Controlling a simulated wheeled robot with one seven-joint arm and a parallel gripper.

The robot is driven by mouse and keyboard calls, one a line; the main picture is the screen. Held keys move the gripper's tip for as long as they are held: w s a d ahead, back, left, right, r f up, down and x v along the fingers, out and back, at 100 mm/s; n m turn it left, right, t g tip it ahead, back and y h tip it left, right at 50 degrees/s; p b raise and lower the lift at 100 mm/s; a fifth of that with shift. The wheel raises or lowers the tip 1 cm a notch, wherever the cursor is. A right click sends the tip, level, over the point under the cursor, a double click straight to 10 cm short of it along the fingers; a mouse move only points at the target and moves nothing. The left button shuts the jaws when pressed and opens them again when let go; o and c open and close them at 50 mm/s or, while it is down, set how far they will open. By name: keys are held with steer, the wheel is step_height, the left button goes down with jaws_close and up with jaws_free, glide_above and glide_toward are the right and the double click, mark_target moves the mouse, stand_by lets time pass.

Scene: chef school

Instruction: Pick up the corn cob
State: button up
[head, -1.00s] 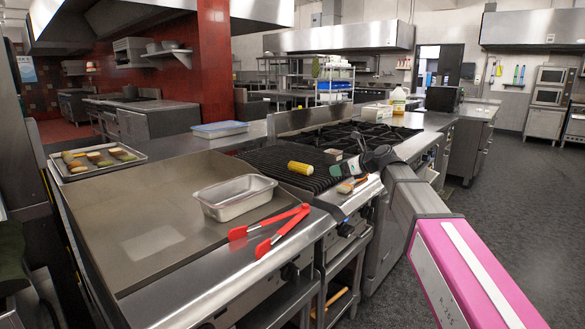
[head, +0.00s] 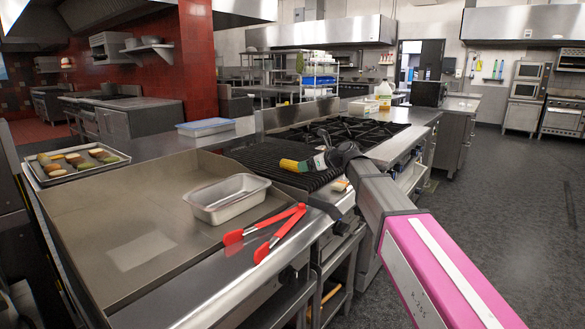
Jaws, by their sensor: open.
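The corn cob (head: 289,164) is a short yellow piece lying on the dark ribbed grill (head: 262,155), just left of my gripper. My gripper (head: 308,164) is open above the grill, with its fingers at the cob's right end. The fingers look small and partly overlap the cob in the picture. Whether they touch it or straddle it cannot be told. The cob's right end is partly hidden by the gripper.
A metal pan (head: 226,211) and red tongs (head: 264,236) lie in front of the grill. A tray (head: 58,183) holding several food pieces is at left. A blue-lidded container (head: 206,128) stands behind. Black burner grates (head: 340,131) are beyond the grill.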

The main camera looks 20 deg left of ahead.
steer(key=x, duration=0.4)
steer(key=shift+a, duration=0.35)
steer(key=shift+s, duration=0.1)
steer(key=c, duration=1.1)
steer(key=shift+o, duration=0.3)
steer(key=shift+r, duration=0.15)
steer(key=shift+r, duration=0.45)
steer(key=r, duration=0.1)
steer(key=s+r, duration=0.1)
steer(key=r, duration=0.1)
steer(key=shift+d+r, duration=0.25)
steer(key=shift+r, duration=0.05)
steer(key=s+d+r, duration=0.5)
steer(key=s+r, duration=0.1)
steer(key=s, duration=0.3)
steer(key=shift+s+r, duration=0.15)
steer(key=shift+r, duration=0.05)
